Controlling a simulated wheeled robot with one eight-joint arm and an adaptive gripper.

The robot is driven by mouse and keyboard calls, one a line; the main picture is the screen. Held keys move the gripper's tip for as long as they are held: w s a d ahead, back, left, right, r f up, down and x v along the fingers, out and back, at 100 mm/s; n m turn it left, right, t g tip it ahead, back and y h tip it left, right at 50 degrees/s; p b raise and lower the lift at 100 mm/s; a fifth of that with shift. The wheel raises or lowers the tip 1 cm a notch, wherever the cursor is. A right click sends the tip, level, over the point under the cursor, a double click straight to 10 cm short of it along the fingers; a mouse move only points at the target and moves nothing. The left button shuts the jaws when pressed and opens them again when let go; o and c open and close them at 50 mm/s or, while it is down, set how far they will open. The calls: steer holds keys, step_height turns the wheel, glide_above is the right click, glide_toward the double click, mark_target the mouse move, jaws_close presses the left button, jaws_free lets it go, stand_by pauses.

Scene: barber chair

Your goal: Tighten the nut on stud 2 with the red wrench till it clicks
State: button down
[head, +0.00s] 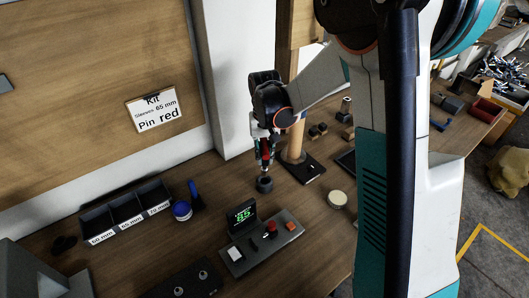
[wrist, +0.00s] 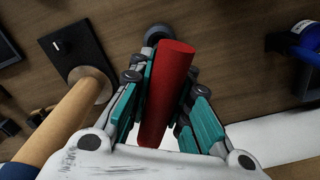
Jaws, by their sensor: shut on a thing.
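A dark plate (head: 172,288) with small round pegs is at the bottom edge. I cannot make out a nut or which peg is stud 2.
A control box (head: 262,243) with a lit green display (head: 241,213) stands in front of my gripper. A wooden post on a black base (head: 313,167) is close on the right. Labelled bins (head: 126,209) and a blue item (head: 182,210) are left. A cream disc (head: 337,199) lies right.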

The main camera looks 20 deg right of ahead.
mark_target(265, 168)
steer(key=shift+f+b, duration=0.95)
steer(key=shift+f, duration=0.45)
steer(key=shift+f+b, duration=1.6)
steer(key=shift+f, duration=0.3)
stand_by(0.5)
steer(key=c, duration=1.4)
jaws_free()
steer(key=shift+r, duration=0.1)
